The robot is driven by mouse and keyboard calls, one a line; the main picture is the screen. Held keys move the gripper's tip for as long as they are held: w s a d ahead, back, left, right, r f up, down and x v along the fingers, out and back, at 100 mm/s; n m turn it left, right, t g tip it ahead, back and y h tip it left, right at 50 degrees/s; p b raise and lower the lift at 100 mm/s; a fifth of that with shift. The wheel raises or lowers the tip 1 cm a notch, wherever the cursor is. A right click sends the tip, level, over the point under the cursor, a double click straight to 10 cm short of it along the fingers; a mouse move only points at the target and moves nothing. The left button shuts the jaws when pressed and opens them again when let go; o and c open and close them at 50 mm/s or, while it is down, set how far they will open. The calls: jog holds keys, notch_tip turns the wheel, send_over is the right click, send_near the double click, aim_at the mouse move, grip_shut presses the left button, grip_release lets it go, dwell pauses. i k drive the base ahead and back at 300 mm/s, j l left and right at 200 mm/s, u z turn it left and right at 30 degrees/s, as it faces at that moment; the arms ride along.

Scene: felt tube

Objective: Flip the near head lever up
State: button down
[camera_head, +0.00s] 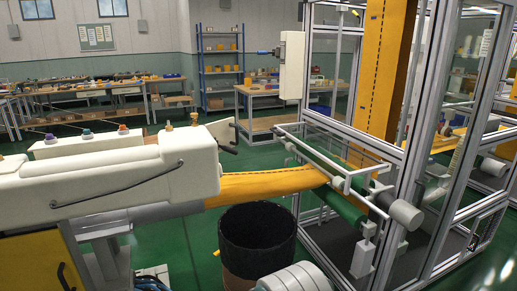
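The near head (190,165) is a long white machine body at the left, with small brass-coloured knobs on top. A thin dark bent rod (120,189) runs along its facing side, its right end higher than its left. A small black lever-like part (234,126) shows behind the head's right end, by another white part. I cannot tell for sure which of these is the near head lever. An orange felt tube (265,184) extends from under the head to the right. My gripper is not in view.
A dark round bin (257,240) stands below the felt tube. A metal-framed, glass-panelled machine (420,140) with a green roller (340,208) fills the right. A pale ribbed object (292,278) sits at the bottom edge. Green floor shows behind the bin.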

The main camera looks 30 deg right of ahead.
aim_at(226, 149)
jog(key=i+l, duration=0.1)
jog(key=l, duration=0.85)
jog(key=i+l, duration=0.15)
jog(key=l, duration=0.35)
jog(key=i+l+z, duration=0.1)
jog(key=l, duration=0.35)
